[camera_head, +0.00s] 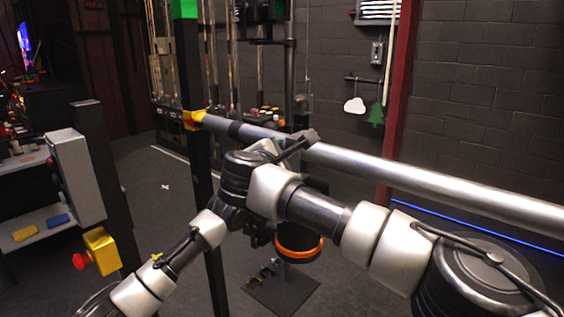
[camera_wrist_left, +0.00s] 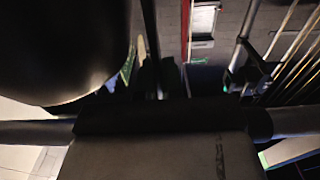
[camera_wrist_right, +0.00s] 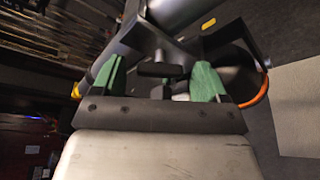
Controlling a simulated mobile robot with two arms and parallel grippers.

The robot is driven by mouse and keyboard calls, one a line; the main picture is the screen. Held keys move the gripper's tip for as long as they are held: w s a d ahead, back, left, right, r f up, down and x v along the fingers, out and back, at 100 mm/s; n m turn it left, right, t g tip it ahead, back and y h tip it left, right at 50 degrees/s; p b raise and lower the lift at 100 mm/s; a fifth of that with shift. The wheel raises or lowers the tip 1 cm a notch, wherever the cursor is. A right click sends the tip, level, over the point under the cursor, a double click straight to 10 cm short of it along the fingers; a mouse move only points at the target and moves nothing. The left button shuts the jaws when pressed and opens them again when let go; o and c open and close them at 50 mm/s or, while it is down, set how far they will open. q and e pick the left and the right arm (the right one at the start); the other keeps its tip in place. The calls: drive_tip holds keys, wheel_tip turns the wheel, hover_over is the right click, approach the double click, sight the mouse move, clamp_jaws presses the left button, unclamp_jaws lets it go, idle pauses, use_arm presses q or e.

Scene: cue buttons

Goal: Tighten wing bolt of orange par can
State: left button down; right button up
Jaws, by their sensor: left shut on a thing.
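The par can (camera_head: 299,245), black with an orange rim, hangs below the grey pipe (camera_head: 440,185); my arm hides much of it. In the right wrist view its orange rim (camera_wrist_right: 262,91) shows at the right. A black T-shaped wing bolt (camera_wrist_right: 158,70) is between the green-padded fingers of my right gripper (camera_wrist_right: 155,82). That gripper is open, with gaps on both sides of the bolt. My left gripper (camera_wrist_left: 160,85) is shut on a dark thing, too dim to identify. A large black rounded body (camera_wrist_left: 60,45) fills the upper left of that view. The head view does not show the fingertips clearly.
A black post (camera_head: 197,170) with a yellow clamp (camera_head: 192,119) stands at the pipe's left end. A grey box (camera_head: 77,172) and a yellow box with a red knob (camera_head: 102,250) are at the left. A dark base plate (camera_head: 280,290) lies below the par can.

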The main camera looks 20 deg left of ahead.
drive_tip(key=c, duration=0.8)
drive_tip(key=shift+f+m+t+y, duration=0.1)
drive_tip(key=shift+m+t+y, duration=0.6)
drive_tip(key=shift+m, duration=1.1)
drive_tip(key=o, duration=0.9)
drive_tip(key=shift+s, duration=0.15)
drive_tip(key=s, duration=0.8)
drive_tip(key=s+r, duration=0.1)
drive_tip(key=s, duration=0.2)
drive_tip(key=shift+s+d, duration=0.25)
drive_tip(key=shift+s, duration=0.15)
